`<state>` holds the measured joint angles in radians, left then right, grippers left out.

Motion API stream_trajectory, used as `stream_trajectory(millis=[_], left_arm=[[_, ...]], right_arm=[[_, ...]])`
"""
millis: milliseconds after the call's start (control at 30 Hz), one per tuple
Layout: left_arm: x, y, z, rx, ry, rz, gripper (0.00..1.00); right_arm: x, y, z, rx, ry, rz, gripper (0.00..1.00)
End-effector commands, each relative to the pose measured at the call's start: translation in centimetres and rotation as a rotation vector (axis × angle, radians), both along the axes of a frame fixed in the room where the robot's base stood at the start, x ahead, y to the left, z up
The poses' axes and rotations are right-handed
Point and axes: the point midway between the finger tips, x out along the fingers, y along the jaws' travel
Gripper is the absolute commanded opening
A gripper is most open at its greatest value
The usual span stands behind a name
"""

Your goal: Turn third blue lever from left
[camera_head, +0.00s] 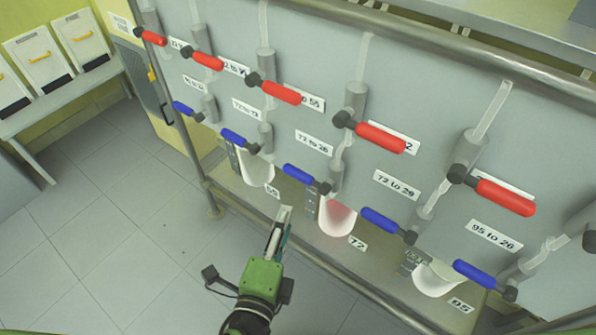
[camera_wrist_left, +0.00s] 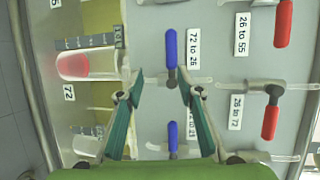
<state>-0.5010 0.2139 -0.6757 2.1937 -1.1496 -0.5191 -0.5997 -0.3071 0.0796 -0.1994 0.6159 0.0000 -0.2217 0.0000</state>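The blue levers form a lower slanting row on the grey panel. The third from left (camera_head: 299,174) lies roughly along the row, its dark pivot at its right end, above the beaker with red content (camera_head: 337,217). My left gripper (camera_head: 283,213) is below this lever in the head view, apart from it. In the left wrist view the gripper (camera_wrist_left: 160,88) is open and empty. There a blue lever (camera_wrist_left: 171,48), seemingly the third, appears just ahead of and between the fingertips. Another blue lever (camera_wrist_left: 172,135) shows between the fingers farther down. My right gripper is out of view.
Red levers (camera_head: 281,92) form a row above the blue ones. A metal rail (camera_head: 345,283) runs along the panel's lower front. The neighbouring fourth blue lever (camera_head: 380,220) is close on the right. The tiled floor (camera_head: 120,220) at left is clear.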

Motion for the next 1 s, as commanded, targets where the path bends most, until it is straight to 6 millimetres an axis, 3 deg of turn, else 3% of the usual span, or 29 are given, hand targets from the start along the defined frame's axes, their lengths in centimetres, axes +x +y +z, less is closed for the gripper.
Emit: stream_trajectory(millis=[67,167,700,1000], left_arm=[[0.0,0.1,1.6,0.008,-0.031,0.001,0.34],[0.6,0.0,2.2,0.013,-0.044,0.003,0.34],[10.5,-2.3,0.8,0.012,-0.042,0.003,0.34],[13.1,-3.0,0.1,0.010,-0.039,0.002,0.34]], right_arm=[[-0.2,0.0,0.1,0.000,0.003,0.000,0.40],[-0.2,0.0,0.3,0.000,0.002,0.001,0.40],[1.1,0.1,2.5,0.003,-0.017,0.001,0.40],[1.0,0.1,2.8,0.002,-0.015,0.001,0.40]])
